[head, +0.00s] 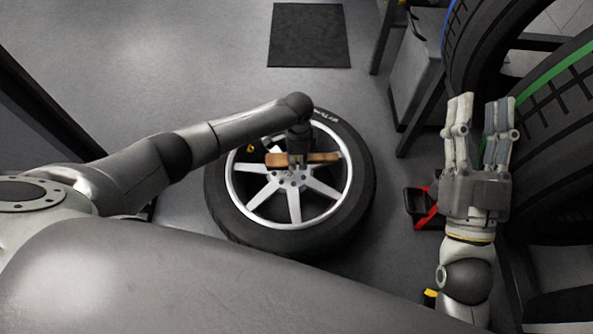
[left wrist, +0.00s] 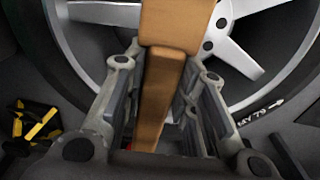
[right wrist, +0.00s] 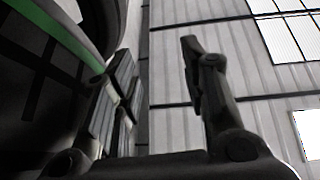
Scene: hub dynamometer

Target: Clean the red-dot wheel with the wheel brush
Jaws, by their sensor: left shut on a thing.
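A wheel (head: 359,206) with a black tyre and a silver multi-spoke rim lies flat on the floor in the head view. No red dot can be made out on it there. My left gripper (head: 296,158) is over the wheel's hub, shut on the wooden wheel brush (head: 323,157). In the left wrist view the brush's tan wood (left wrist: 178,24) runs between the fingers across the spokes. Its bristles are hidden, so I cannot tell whether it touches the wheel. My right gripper (head: 485,103) is open and empty, away to the right of the wheel.
Large upright tyres (head: 554,105) with blue and green stripes stand at the right, close to my right gripper. A black and red item (head: 420,207) lies between them and the wheel. A dark mat (head: 309,36) is on the floor behind. The floor left of the mat is clear.

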